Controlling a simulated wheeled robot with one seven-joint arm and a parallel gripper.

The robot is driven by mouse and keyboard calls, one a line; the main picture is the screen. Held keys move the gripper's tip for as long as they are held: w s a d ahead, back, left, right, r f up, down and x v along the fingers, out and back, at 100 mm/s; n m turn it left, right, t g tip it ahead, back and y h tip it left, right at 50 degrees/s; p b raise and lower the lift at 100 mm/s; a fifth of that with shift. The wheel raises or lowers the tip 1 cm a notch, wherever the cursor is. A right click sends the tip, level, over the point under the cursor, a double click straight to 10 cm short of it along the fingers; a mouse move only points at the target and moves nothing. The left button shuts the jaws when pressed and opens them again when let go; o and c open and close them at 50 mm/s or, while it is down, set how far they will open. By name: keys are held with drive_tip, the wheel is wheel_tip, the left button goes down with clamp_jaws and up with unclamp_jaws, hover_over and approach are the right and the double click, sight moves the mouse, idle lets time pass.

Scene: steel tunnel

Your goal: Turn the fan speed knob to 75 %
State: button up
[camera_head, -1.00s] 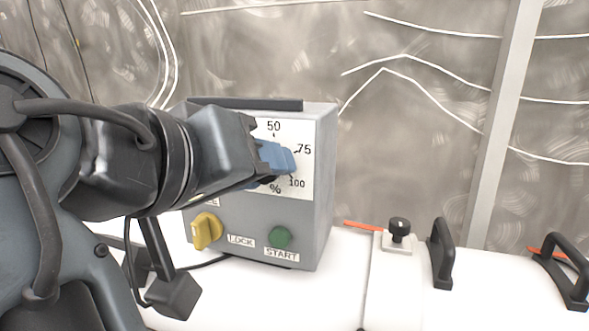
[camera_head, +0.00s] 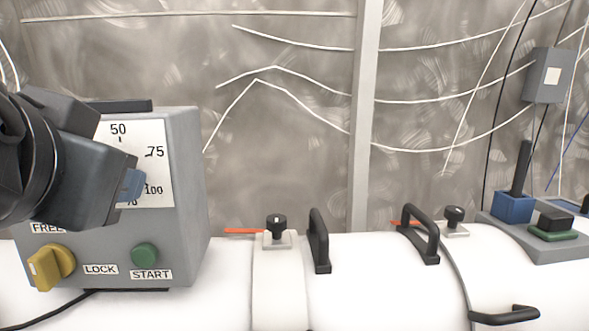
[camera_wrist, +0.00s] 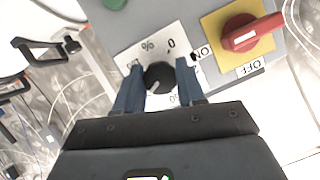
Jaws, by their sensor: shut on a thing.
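The grey control box (camera_head: 190,215) stands at the left in the head view. Its white dial plate (camera_head: 160,135) shows 50, 75 and 100. My gripper (camera_head: 133,185) covers the knob there, with one blue finger showing near the 100 mark. In the wrist view, the round black fan speed knob (camera_wrist: 158,78) sits between the two blue fingers of my gripper (camera_wrist: 160,70), which is shut on it. The plate (camera_wrist: 150,50) appears upside down there, with % and 0 above the knob.
A yellow FREE/LOCK knob (camera_head: 50,266) and green START button (camera_head: 145,255) are below the dial. A red ON/OFF switch (camera_wrist: 250,34) on yellow is close by. Black handles (camera_head: 319,240) and small clamps (camera_head: 277,230) stand on the white pipe to the right.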

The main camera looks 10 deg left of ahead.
drive_tip(key=shift+f+m, duration=0.2)
drive_tip(key=shift+m, duration=0.1)
idle(0.4)
drive_tip(key=o, duration=1)
drive_tip(key=shift+r, duration=0.1)
drive_tip(key=shift+o, duration=0.2)
drive_tip(key=b+v, duration=0.1)
drive_tip(key=v, duration=0.6)
drive_tip(key=shift+s+d, duration=0.2)
drive_tip(key=shift+s, duration=0.1)
drive_tip(key=shift+r, duration=0.1)
